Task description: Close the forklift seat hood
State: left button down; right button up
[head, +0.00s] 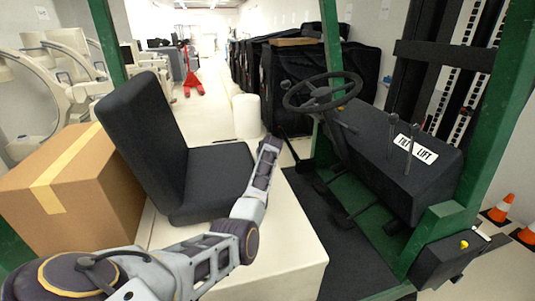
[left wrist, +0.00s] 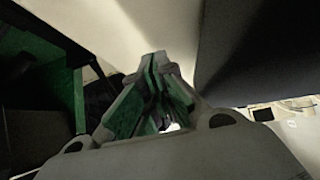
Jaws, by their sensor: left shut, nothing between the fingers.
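The forklift's black seat (head: 215,175) sits on the cream seat hood (head: 290,255) in the head view. The seat's back leans left, and its cushion looks about level. The hood looks low, but I cannot tell whether it is fully down. My left arm reaches across the hood from the lower left. My left gripper (head: 270,145) is at the cushion's right edge; I cannot tell if it touches. In the left wrist view my gripper (left wrist: 154,60) is shut and empty, with the dark seat (left wrist: 255,50) close on the right. My right gripper is not in view.
A steering wheel (head: 322,92) and black console (head: 410,165) stand right of the seat, with a dark floor mat (head: 345,250) below. A cardboard box (head: 90,195) stands left, behind the seat. Green posts (head: 107,40) frame the cab. Orange cones (head: 502,208) stand at far right.

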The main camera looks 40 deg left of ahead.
pick_arm(q)
jog(key=shift+s+d+r, duration=0.25)
jog(key=shift+d+r, duration=0.1)
jog(key=shift+d, duration=0.1)
jog(key=shift+s+d+r, duration=0.2)
jog(key=shift+s+r, duration=0.1)
jog(key=shift+r, duration=0.1)
jog(key=b+v, duration=0.1)
jog(key=v, duration=0.6)
jog(key=shift+d+r, duration=0.15)
jog(key=shift+d, duration=0.05)
